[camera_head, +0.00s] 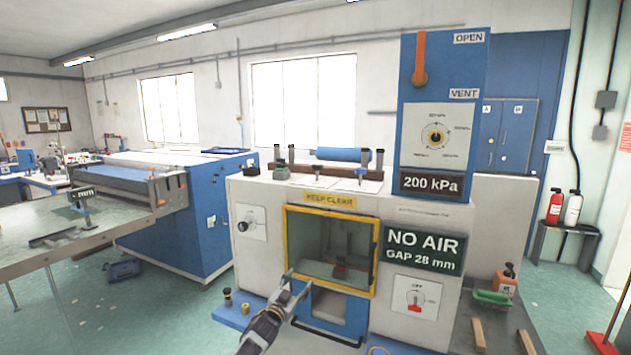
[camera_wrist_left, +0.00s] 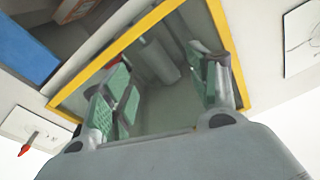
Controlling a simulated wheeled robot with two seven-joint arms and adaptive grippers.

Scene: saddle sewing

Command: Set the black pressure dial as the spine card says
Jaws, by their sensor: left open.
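The pressure dial (camera_head: 435,137) is on the tall blue panel of the machine. I cannot make out a spine card. My left gripper (camera_head: 298,281) is open and empty in front of the lower part of the yellow-framed window, well below and left of the dial. In the left wrist view its green-padded fingers (camera_wrist_left: 163,75) stand apart before that window. My right gripper is not in view.
A dark sign (camera_head: 423,251) reads NO AIR, GAP 28 mm. A red lever switch (camera_head: 415,301) sits below it, and a black knob (camera_head: 248,221) left of the yellow window frame (camera_head: 288,240). A long orange handle (camera_head: 420,60) hangs above the dial.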

